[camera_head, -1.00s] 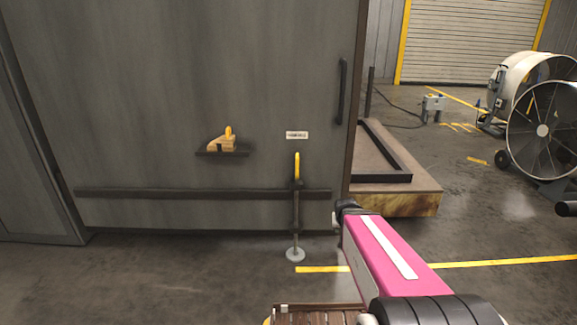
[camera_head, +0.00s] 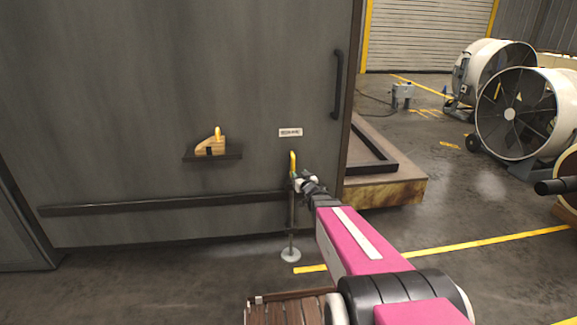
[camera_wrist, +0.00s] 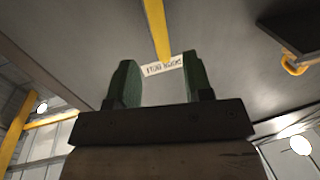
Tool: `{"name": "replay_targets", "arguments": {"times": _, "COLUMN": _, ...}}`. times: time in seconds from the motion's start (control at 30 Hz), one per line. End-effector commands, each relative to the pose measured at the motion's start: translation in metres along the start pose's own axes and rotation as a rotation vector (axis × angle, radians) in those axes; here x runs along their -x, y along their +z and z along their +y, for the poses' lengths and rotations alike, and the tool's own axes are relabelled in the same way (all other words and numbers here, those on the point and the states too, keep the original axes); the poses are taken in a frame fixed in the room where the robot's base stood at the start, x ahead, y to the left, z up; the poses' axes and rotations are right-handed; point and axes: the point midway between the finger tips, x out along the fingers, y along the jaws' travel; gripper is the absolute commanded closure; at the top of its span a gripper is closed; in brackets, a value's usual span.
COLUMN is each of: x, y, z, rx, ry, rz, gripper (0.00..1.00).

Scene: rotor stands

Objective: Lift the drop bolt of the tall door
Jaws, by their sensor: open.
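The tall grey door (camera_head: 120,90) fills the left of the head view. Its drop bolt (camera_head: 291,225) is a dark upright rod with a yellow handle (camera_head: 292,161) on top, and its lower end is at a round pale floor plate (camera_head: 290,255). My gripper (camera_head: 300,181) is at the bolt just below the yellow top, partly hiding it. In the wrist view my gripper (camera_wrist: 158,75) has its two green fingers apart, and the yellow handle (camera_wrist: 157,28) shows in line with the gap between them. Whether the fingers surround it or stop short is unclear.
A small shelf (camera_head: 228,156) on the door holds a wooden wedge (camera_head: 210,146). A white label (camera_head: 290,132) is above the bolt and a dark vertical handle (camera_head: 338,85) is at the door's right edge. A low platform (camera_head: 395,190) and large fans (camera_head: 520,110) stand to the right.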

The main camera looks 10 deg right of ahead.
Motion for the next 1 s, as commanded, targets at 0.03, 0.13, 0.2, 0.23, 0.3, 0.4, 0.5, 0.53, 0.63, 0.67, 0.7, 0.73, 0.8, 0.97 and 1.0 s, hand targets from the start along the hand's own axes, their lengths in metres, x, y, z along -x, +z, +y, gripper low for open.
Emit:
{"name": "replay_targets", "arguments": {"times": 0.03, "x": -0.005, "y": 0.000, "z": 0.000, "rx": 0.000, "ry": 0.000, "rz": 0.000, "gripper": 0.54}}
{"name": "replay_targets", "arguments": {"times": 0.13, "x": -0.016, "y": 0.001, "z": 0.001, "rx": 0.000, "ry": 0.001, "rz": 0.000, "gripper": 0.54}}
{"name": "replay_targets", "arguments": {"times": 0.2, "x": -0.026, "y": 0.001, "z": 0.001, "rx": 0.001, "ry": 0.001, "rz": 0.000, "gripper": 0.54}}
{"name": "replay_targets", "arguments": {"times": 0.23, "x": -0.030, "y": 0.001, "z": 0.001, "rx": 0.001, "ry": 0.001, "rz": 0.000, "gripper": 0.54}}
{"name": "replay_targets", "arguments": {"times": 0.3, "x": -0.043, "y": 0.002, "z": 0.001, "rx": 0.001, "ry": 0.001, "rz": -0.001, "gripper": 0.54}}
{"name": "replay_targets", "arguments": {"times": 0.4, "x": -0.061, "y": 0.002, "z": 0.001, "rx": 0.001, "ry": 0.001, "rz": -0.001, "gripper": 0.54}}
{"name": "replay_targets", "arguments": {"times": 0.5, "x": -0.079, "y": 0.001, "z": 0.001, "rx": 0.001, "ry": 0.001, "rz": -0.001, "gripper": 0.54}}
{"name": "replay_targets", "arguments": {"times": 0.53, "x": -0.084, "y": 0.001, "z": 0.001, "rx": 0.001, "ry": 0.001, "rz": -0.001, "gripper": 0.54}}
{"name": "replay_targets", "arguments": {"times": 0.63, "x": -0.096, "y": 0.001, "z": 0.001, "rx": 0.001, "ry": 0.002, "rz": -0.001, "gripper": 0.54}}
{"name": "replay_targets", "arguments": {"times": 0.67, "x": -0.099, "y": 0.001, "z": 0.001, "rx": 0.001, "ry": 0.002, "rz": -0.002, "gripper": 0.54}}
{"name": "replay_targets", "arguments": {"times": 0.7, "x": -0.101, "y": 0.001, "z": 0.001, "rx": 0.001, "ry": 0.002, "rz": -0.002, "gripper": 0.54}}
{"name": "replay_targets", "arguments": {"times": 0.73, "x": -0.103, "y": 0.001, "z": 0.001, "rx": 0.001, "ry": 0.002, "rz": -0.002, "gripper": 0.54}}
{"name": "replay_targets", "arguments": {"times": 0.8, "x": -0.104, "y": 0.001, "z": 0.001, "rx": 0.001, "ry": 0.003, "rz": -0.003, "gripper": 0.54}}
{"name": "replay_targets", "arguments": {"times": 0.97, "x": -0.104, "y": 0.001, "z": 0.001, "rx": 0.001, "ry": 0.003, "rz": -0.003, "gripper": 0.54}}
{"name": "replay_targets", "arguments": {"times": 1.0, "x": -0.104, "y": 0.001, "z": 0.001, "rx": 0.001, "ry": 0.003, "rz": -0.002, "gripper": 0.54}}
